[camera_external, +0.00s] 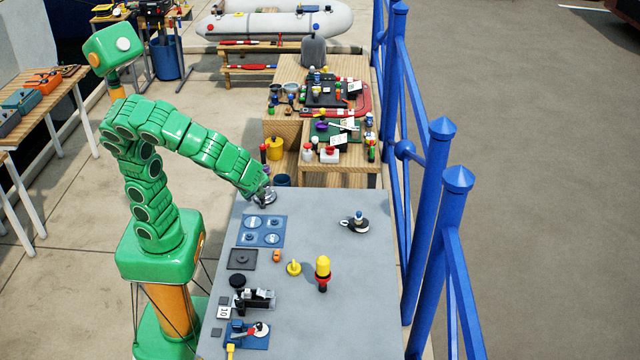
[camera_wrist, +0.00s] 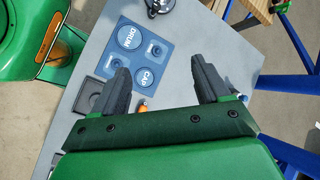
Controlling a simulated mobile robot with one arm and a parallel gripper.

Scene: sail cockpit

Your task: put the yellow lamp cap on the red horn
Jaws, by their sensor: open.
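A yellow domed piece (camera_external: 323,264), which looks like the lamp cap, stands upright over a red part (camera_external: 322,280) with a dark lower end, right of centre on the grey table. The red part may be the horn; I cannot tell whether the two are joined. A smaller yellow piece with a disc base (camera_external: 294,268) stands just to their left. My gripper (camera_external: 264,190) is over the far left of the table, well away from them. In the wrist view my gripper (camera_wrist: 163,85) is open with nothing between its fingers. Neither yellow piece shows there.
A blue mat (camera_external: 263,230) marked DRUM and CAP lies at left, with an orange piece (camera_external: 277,256) near it. A dark round fitting (camera_wrist: 160,5) lies beyond the mat. Another fitting (camera_external: 355,223) stands at right. Blue railings (camera_external: 440,220) border the table's right side.

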